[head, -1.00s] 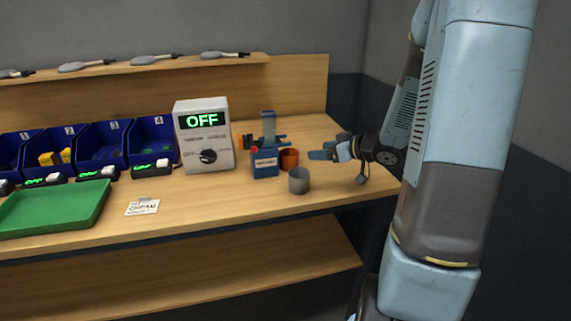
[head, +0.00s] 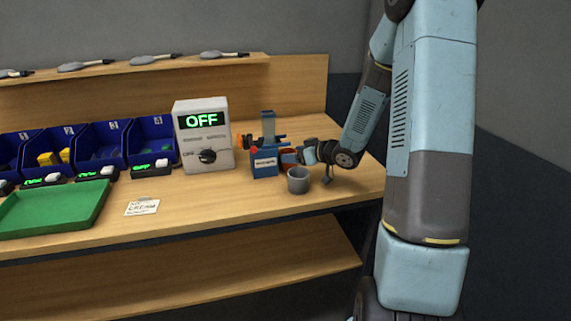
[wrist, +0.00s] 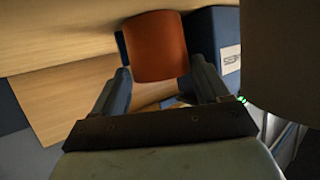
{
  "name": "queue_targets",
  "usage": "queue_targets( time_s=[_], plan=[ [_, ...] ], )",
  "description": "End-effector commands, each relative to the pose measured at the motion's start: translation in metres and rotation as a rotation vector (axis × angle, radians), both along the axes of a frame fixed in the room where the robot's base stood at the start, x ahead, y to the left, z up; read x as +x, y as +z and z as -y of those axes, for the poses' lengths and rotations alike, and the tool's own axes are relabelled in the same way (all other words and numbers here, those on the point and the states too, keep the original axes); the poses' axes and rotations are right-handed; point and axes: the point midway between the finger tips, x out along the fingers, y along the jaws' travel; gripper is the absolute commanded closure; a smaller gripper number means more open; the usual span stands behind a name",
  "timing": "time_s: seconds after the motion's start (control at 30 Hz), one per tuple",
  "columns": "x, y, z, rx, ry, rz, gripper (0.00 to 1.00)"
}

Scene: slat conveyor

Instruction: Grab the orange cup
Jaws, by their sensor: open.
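The orange cup (head: 288,157) stands on the wooden bench, mostly hidden behind my gripper (head: 302,154) in the head view. In the wrist view the orange cup (wrist: 155,47) lies ahead of my open gripper (wrist: 163,80). The two fingers are spread toward either side of the cup's near end. I cannot tell whether either finger touches it.
A grey cup (head: 298,180) stands just in front of my gripper. A blue box with a white label (head: 264,163) is close on the left, with a control box reading OFF (head: 203,137) beyond it. A green tray (head: 55,208) lies farther left.

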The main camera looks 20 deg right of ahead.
Motion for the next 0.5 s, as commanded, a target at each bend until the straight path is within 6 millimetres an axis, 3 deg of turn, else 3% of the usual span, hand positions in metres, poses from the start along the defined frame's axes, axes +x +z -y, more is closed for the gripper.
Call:
queue_targets(
  time_s=[0.37,0.5],
  plan=[
    [0.0064,-0.0033,-0.0049,-0.001,0.0,-0.002,0.26],
    [0.0063,-0.0033,-0.0049,-0.001,0.0,-0.002,0.39]
  ],
)
